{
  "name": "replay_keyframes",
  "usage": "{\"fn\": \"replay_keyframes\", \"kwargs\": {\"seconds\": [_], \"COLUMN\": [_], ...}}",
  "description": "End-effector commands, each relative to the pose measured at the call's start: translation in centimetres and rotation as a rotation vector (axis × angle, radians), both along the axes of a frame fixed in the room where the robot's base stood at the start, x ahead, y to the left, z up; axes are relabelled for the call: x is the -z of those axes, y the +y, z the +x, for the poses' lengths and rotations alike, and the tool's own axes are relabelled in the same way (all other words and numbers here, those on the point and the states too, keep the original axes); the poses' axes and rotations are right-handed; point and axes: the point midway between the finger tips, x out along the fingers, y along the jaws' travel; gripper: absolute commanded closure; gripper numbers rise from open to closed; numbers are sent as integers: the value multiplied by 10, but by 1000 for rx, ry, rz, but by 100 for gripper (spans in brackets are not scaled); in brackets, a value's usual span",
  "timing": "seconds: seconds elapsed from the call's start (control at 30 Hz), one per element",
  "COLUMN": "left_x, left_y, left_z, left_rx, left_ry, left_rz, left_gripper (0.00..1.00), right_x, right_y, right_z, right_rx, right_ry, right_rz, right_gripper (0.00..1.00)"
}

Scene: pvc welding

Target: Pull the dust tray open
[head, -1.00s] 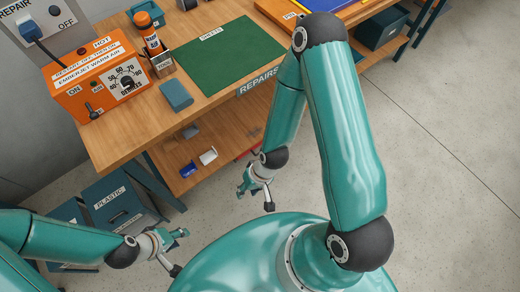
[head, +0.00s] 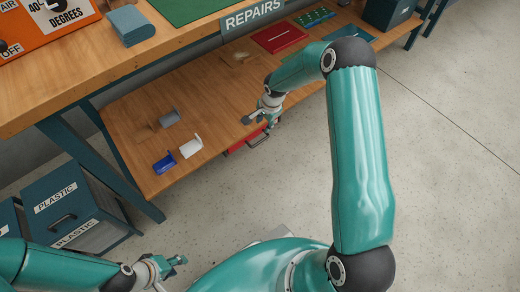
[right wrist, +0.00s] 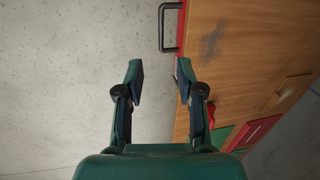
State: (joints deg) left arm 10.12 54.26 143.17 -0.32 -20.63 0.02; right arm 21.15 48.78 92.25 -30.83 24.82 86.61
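The dust tray (head: 240,147) is a red strip under the front edge of the lower wooden shelf, mostly hidden beneath it. Its dark bar handle (head: 259,138) sticks out in front; the handle (right wrist: 166,28) also shows in the right wrist view, ahead of the fingers. My right gripper (head: 262,118) is at the shelf edge, close to the handle. In the right wrist view it (right wrist: 160,78) is open and empty, apart from the handle.
The lower shelf (head: 135,120) holds a blue piece (head: 164,163), a white piece (head: 191,148) and a grey piece (head: 170,118). A dark smudge (right wrist: 212,42) lies on the shelf near the handle. Plastic bins (head: 65,205) stand at left. The floor in front of the shelf is clear.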

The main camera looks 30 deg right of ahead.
Motion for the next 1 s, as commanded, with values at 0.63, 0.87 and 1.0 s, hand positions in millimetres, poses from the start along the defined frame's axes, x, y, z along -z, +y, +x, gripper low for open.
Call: {"fn": "replay_keyframes", "kwargs": {"seconds": [0.63,0.87,1.0], "left_x": [37,53,59], "left_y": [0,0,0], "left_z": [0,0,0], "left_rx": [0,0,0], "left_ry": [-1,0,0], "left_rz": [0,0,0], "left_gripper": [60,60,60], "right_x": [96,141,158], "right_y": [-7,-7,-7], "right_z": [20,30,33], "right_rx": [41,42,41], "right_ry": [2,0,0], "right_rz": [-10,-9,-10], "right_gripper": [63,63,63]}}
